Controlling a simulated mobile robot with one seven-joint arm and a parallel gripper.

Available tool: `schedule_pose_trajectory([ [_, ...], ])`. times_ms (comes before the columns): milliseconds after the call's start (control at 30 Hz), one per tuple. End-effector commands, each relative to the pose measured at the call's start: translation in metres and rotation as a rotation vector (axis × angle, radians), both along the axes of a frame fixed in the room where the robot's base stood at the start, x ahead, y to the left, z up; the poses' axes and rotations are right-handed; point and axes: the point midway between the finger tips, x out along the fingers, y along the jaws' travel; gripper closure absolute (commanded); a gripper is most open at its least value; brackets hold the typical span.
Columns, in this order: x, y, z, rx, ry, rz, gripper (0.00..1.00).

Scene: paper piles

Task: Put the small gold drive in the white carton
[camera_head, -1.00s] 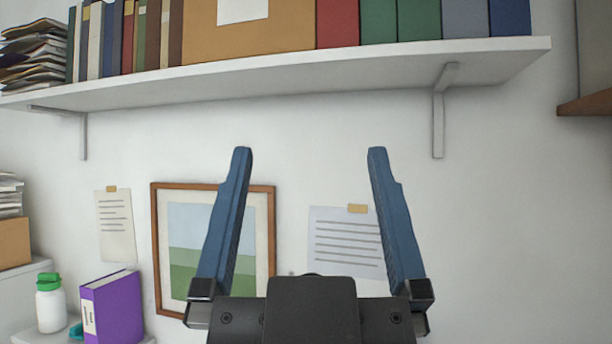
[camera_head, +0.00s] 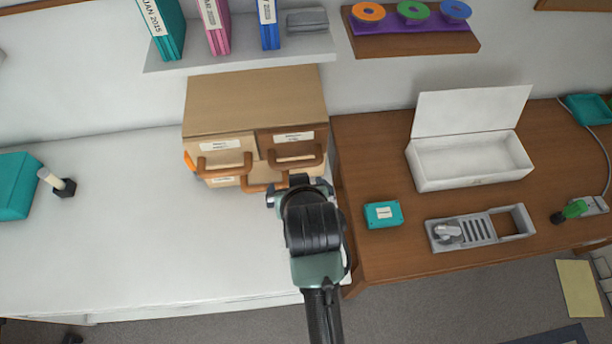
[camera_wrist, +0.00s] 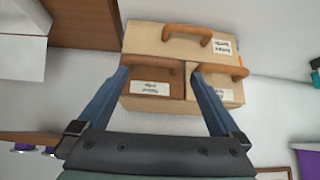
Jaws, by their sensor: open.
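The white carton (camera_head: 470,180) stands on the brown desk at right in the head view, its lid raised and its inside looking empty. I see no small gold drive in any view. A wooden drawer cabinet (camera_head: 255,105) stands on the white table, its drawers looking closed. It also shows in the wrist view (camera_wrist: 160,45), upside down. My gripper (camera_head: 299,187) is at the cabinet's front. In the wrist view my gripper (camera_wrist: 160,76) is open and empty, its blue fingers either side of the dark drawer front (camera_wrist: 160,88). I cannot tell whether they touch its handle.
A teal box (camera_head: 383,214) and a grey tray (camera_head: 480,232) with a silver item lie on the brown desk (camera_head: 390,265). A shelf with binders (camera_head: 240,53) hangs above the cabinet. The white table's (camera_head: 120,230) middle is clear.

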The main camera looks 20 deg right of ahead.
Motion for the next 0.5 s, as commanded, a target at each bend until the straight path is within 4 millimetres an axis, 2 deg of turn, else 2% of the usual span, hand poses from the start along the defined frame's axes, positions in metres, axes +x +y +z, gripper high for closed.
schedule_pose_trajectory([
  [33,-0.025,-0.002,-0.032,0.022,0.095,-0.015,0.00],
  [100,-0.051,-0.002,-0.061,0.047,0.188,-0.028,0.00],
  [200,-0.074,-0.001,-0.083,0.068,0.266,-0.039,0.00],
  [300,-0.080,-0.001,-0.094,0.075,0.293,-0.043,0.00],
  [500,-0.069,-0.004,-0.121,0.075,0.293,-0.043,0.00],
])
